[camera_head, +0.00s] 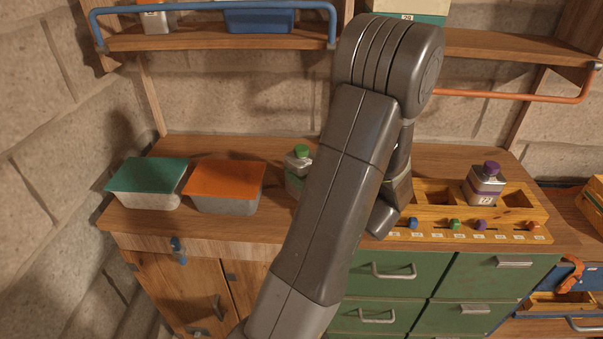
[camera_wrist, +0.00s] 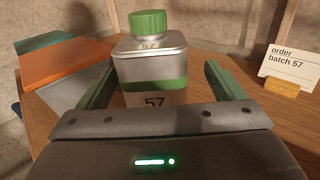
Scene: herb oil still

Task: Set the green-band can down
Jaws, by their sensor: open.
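The green-band can (camera_wrist: 150,65) has a green cap, a silver body, a green band and a label reading 57. It stands upright on the wooden counter in the wrist view. In the head view the can (camera_head: 298,160) is partly hidden behind my arm. My gripper (camera_wrist: 160,82) is open, with one finger on each side of the can. A gap shows between the right finger and the can; the left finger is close to its side. The can's base is hidden by my gripper. In the head view my arm hides the gripper's fingertips.
An orange-lidded box (camera_head: 225,185) and a green-lidded box (camera_head: 150,182) stand left of the can. A card reading "order batch 57" (camera_wrist: 293,62) stands to its right. A wooden rack (camera_head: 470,228) holds a purple-capped can (camera_head: 485,185). Shelves with rails (camera_head: 215,8) hang above.

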